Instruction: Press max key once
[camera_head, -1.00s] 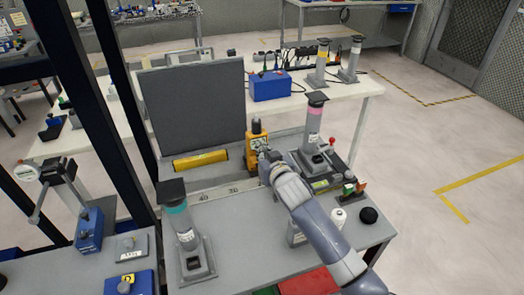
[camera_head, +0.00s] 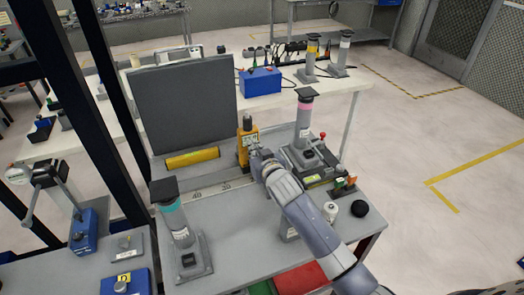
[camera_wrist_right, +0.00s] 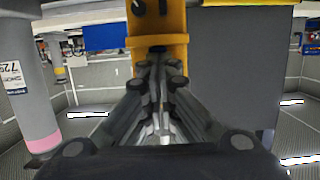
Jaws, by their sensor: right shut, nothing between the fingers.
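My left gripper is not in view.
A grey post with a pink band (camera_head: 305,118) stands close right of my right gripper. A teal-banded post (camera_head: 174,222) stands at the front left. A yellow bar (camera_head: 192,158) lies below the dark panel (camera_head: 185,105). A white bottle (camera_head: 330,211) and a black knob (camera_head: 359,208) are at the right.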

